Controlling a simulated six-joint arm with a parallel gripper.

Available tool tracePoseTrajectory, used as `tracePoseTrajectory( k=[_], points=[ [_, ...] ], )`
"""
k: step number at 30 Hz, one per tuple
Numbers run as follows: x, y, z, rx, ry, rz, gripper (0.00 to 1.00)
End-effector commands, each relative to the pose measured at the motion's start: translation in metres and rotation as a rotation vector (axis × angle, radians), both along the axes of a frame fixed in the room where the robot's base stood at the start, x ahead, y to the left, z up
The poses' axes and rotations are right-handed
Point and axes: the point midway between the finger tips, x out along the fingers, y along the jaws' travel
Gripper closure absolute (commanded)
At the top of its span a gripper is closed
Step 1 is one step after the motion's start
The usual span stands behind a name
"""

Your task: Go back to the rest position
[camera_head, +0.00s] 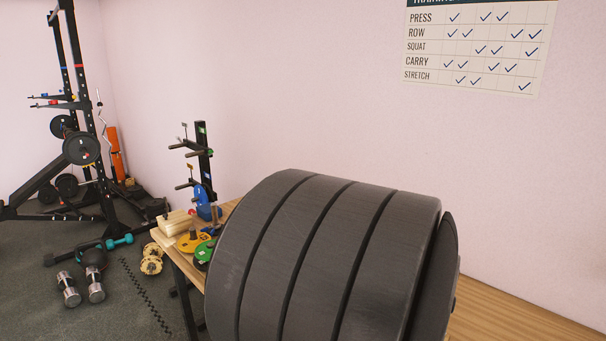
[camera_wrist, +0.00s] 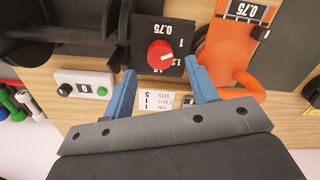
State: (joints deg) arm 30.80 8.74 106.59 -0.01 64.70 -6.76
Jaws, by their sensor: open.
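My gripper (camera_wrist: 160,67) shows in the wrist view with two blue fingers spread apart and nothing between them. Its fingertips are on either side of the lower edge of a black block (camera_wrist: 146,30) marked 0.75, with a red knob (camera_wrist: 160,55). I cannot tell the height gap. In the head view my gripper is not visible. A yellow plate (camera_head: 188,243) and a green plate (camera_head: 204,252) lie at the left end of the wooden table (camera_head: 505,312). A black stand with pegs (camera_head: 204,165) rises behind them.
In the wrist view, an orange piece (camera_wrist: 228,48) is at right and a white box with a green button (camera_wrist: 82,87) at left. A wooden block (camera_head: 174,223) and a blue object (camera_head: 205,204) are on the table. Much of the tabletop is hidden in the head view.

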Motion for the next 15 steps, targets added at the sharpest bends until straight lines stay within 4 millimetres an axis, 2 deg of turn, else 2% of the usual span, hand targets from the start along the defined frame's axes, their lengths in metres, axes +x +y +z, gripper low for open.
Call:
tracePoseTrajectory(
  k=[1, 6, 15],
  points=[
    [-0.001, 0.001, -0.01, 0.003, 0.004, 0.0, 0.47],
    [-0.001, 0.0, -0.032, 0.001, 0.003, 0.0, 0.47],
    [0.0, 0.0, -0.043, 0.0, -0.001, 0.001, 0.47]
  ],
)
